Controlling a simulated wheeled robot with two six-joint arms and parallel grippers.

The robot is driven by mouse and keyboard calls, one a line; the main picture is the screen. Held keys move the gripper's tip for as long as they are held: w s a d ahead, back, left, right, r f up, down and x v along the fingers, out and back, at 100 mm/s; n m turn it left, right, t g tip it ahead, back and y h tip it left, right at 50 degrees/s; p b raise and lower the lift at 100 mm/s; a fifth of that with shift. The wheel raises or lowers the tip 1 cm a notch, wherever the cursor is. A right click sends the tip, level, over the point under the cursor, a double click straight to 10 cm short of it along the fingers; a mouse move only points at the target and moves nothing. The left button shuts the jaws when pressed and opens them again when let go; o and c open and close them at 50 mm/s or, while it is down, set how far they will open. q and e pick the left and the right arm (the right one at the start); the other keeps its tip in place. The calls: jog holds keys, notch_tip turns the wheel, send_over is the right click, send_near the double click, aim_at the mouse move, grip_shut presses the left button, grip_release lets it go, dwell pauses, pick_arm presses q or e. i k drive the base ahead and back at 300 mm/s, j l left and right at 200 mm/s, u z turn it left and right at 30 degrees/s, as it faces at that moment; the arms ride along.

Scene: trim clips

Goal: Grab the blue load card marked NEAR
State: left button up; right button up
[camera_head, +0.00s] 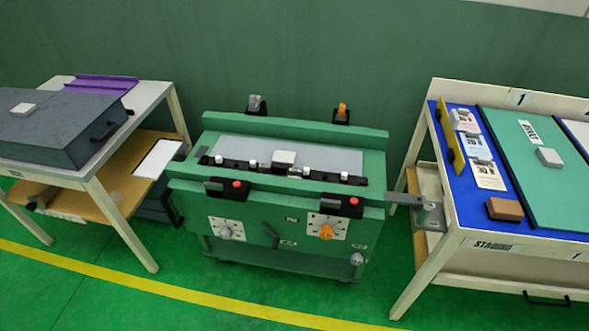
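On the blue panel of the right-hand table lies a column of cards with small print. A light blue card (466,149) is in the middle of the column. A pinkish card (464,121) lies above it and a cream card (489,176) below it. Small pale blocks rest on the cards and cover parts of them. The print is too small to read, so I cannot tell which card is marked NEAR. Neither of my grippers shows in the view.
A green machine (280,200) with knobs and clamps stands in the middle. The right table (455,245) also carries a brown block (504,209) and a green panel (535,165). A left table (150,97) holds a dark grey case (60,130). Green floor lies in front.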

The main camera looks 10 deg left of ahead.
aim_at(475, 145)
jog(key=i+l+z, duration=0.25)
jog(key=l, duration=0.25)
jog(key=i+l+z, duration=0.25)
jog(key=l, duration=0.2)
jog(key=i, duration=0.05)
